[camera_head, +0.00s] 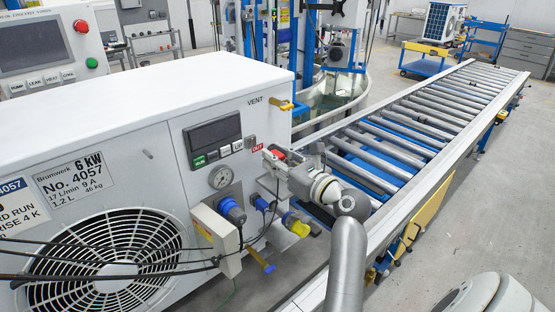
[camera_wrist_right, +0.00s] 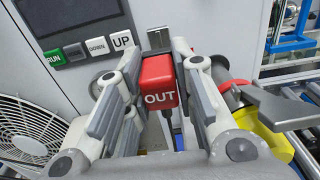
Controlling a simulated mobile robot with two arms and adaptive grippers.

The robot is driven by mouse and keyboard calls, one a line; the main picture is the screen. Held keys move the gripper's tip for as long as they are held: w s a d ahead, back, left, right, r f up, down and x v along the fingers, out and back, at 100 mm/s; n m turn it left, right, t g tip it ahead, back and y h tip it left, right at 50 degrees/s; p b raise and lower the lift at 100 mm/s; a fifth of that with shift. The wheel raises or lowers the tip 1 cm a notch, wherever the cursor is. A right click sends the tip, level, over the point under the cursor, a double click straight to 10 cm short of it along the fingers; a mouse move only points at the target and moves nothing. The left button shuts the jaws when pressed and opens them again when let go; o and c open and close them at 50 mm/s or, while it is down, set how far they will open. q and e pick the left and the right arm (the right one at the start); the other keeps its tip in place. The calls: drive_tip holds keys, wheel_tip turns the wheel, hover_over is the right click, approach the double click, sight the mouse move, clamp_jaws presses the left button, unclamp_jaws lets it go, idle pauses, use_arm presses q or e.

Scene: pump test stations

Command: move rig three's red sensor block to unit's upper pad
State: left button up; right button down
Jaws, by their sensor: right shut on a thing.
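The red sensor block (camera_wrist_right: 158,85), marked OUT, is between the fingers of my right gripper (camera_wrist_right: 158,92) in the right wrist view. The gripper is shut on its sides. A dark cable (camera_wrist_right: 168,124) runs down from the block. In the head view my right gripper (camera_head: 272,168) is close to the right end of the white unit's front (camera_head: 155,172), and a little red of the block (camera_head: 277,154) shows at its fingers. A small grey square pad (camera_wrist_right: 158,38) is on the panel just beyond the block, right of the UP key. My left gripper is not in view.
A fan grille (camera_head: 105,265) is at left. A roller conveyor (camera_head: 420,130) runs along the right.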

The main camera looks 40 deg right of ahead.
sight(252, 142)
drive_tip(key=shift+w+a+b, duration=0.15)
drive_tip(key=shift+w+b, duration=0.4)
drive_tip(key=shift+w, duration=0.85)
drive_tip(key=shift+w+a+b, duration=0.1)
drive_tip(key=shift+w+b, duration=0.45)
drive_tip(key=shift+w, duration=0.8)
drive_tip(key=shift+r+p, duration=0.1)
drive_tip(key=shift+p, duration=0.5)
drive_tip(key=shift+p, duration=0.6)
drive_tip(key=shift+p, duration=0.5)
drive_tip(key=shift+w, duration=0.5)
